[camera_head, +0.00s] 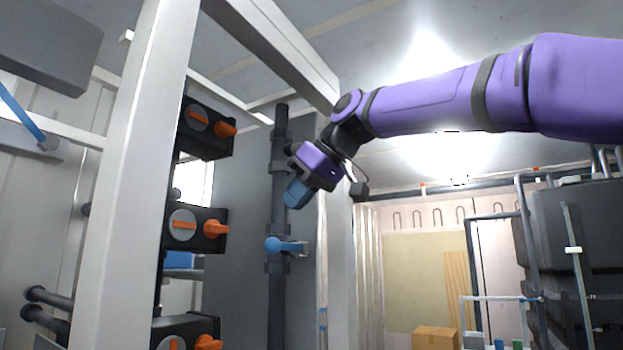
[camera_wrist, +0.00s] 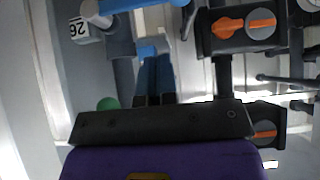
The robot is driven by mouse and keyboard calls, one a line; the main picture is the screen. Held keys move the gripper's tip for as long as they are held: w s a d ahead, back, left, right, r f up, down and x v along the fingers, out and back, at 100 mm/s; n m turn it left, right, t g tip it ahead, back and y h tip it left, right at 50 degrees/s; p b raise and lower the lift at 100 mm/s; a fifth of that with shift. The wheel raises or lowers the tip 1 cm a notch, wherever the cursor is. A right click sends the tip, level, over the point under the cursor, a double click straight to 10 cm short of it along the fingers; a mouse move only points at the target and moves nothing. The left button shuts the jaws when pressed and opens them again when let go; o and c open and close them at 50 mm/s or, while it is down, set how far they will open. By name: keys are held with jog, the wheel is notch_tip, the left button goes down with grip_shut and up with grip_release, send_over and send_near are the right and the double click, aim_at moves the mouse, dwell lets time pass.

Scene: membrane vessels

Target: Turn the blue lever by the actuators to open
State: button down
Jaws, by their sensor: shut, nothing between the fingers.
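The blue lever (camera_head: 287,246) sits on a dark vertical pipe (camera_head: 278,310), right of the actuators. Its handle lies roughly level and points right. The actuators are black boxes with orange knobs, stacked along a white post; the middle one (camera_head: 207,228) is nearest the lever's height. My gripper (camera_head: 292,203) is shut and empty, above the lever and apart from it in the head view, with its blue fingers pointing down. In the wrist view, my fingers (camera_wrist: 155,66) are together, and a blue part (camera_wrist: 147,50) shows by their tips; I cannot tell if they touch.
A white post (camera_head: 140,180) stands left of the actuators. The upper actuator (camera_head: 207,130) is at my gripper's left. Dark tanks (camera_head: 575,250) stand at the right. A cardboard box (camera_head: 435,338) is at the back. Space right of the pipe looks open.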

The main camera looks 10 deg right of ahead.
aim_at(283, 250)
jog(key=shift+w+a+f, duration=0.15)
jog(key=shift+a+f, duration=0.05)
jog(key=shift+f, duration=0.7)
jog(key=shift+w+a+f, duration=0.15)
jog(key=shift+a+f, duration=0.05)
jog(key=shift+f, duration=0.75)
jog(key=shift+w+a+f, duration=0.15)
jog(key=shift+a+f, duration=0.05)
jog(key=shift+f, duration=0.7)
jog(key=shift+f, duration=0.1)
jog(key=f+n+t+h, duration=0.2)
jog(key=shift+s+a+f+t, duration=0.2)
jog(key=shift+s+f+t, duration=0.15)
jog(key=shift+f+t, duration=0.05)
jog(key=w+d+f+n+t+h, duration=0.1)
jog(key=w+d+f+n+t, duration=0.1)
jog(key=f, duration=0.5)
jog(key=shift+w+d+f+t+h, duration=0.3)
jog(key=shift+w+d+t, duration=0.25)
jog(key=shift+w, duration=0.4)
